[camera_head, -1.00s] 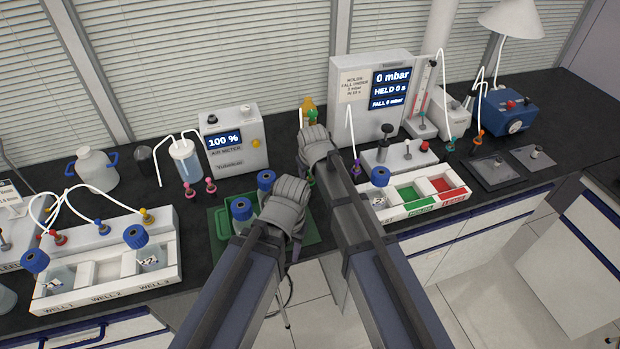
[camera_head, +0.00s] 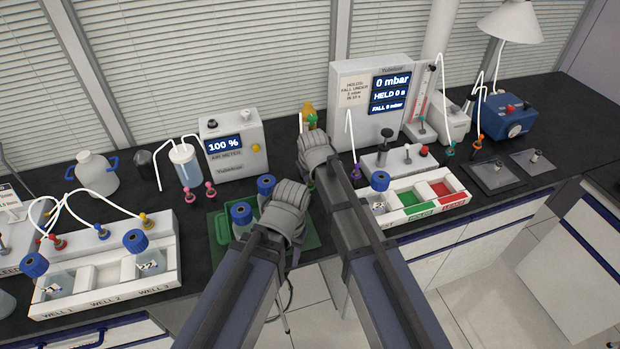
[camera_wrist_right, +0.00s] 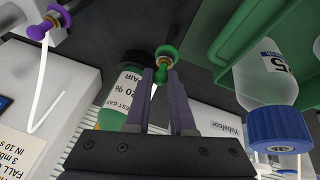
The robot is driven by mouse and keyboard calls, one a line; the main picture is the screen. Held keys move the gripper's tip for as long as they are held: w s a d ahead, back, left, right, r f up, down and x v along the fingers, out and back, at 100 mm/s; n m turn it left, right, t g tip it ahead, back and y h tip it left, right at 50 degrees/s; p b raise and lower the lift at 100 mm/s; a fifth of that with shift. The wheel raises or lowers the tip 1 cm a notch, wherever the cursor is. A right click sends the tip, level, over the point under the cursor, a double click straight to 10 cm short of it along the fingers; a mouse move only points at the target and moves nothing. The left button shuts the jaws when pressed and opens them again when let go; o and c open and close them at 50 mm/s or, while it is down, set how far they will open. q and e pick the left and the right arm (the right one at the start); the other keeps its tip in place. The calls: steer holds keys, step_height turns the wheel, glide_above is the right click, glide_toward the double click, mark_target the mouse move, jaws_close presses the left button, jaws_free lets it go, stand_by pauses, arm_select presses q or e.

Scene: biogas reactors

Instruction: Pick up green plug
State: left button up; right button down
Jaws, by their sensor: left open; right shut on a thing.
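The green plug (camera_wrist_right: 165,52) has a brass-coloured collar and shows in the right wrist view between the fingertips of my right gripper (camera_wrist_right: 163,80), which is shut on it. In the head view the right gripper (camera_head: 318,152) is seen from behind, and its fingers and the plug's grip are hidden. A white tube shows below the plug between the fingers. My left gripper (camera_head: 286,212) is open beside the green tray; its fingertips are mostly hidden by the wrist.
A dark-capped gas bottle (camera_wrist_right: 120,90) stands close behind the fingers. A green tray (camera_head: 222,226) with blue-capped bottles lies left of the grippers. The air meter (camera_head: 232,150) and pressure box (camera_head: 350,125) stand behind. A white rack (camera_head: 405,222) is to the right.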

steer(key=shift+r, duration=0.15)
step_height(320, 180, up, 10)
steer(key=p, duration=0.9)
steer(key=shift+f+p, duration=0.2)
steer(key=shift+p, duration=0.2)
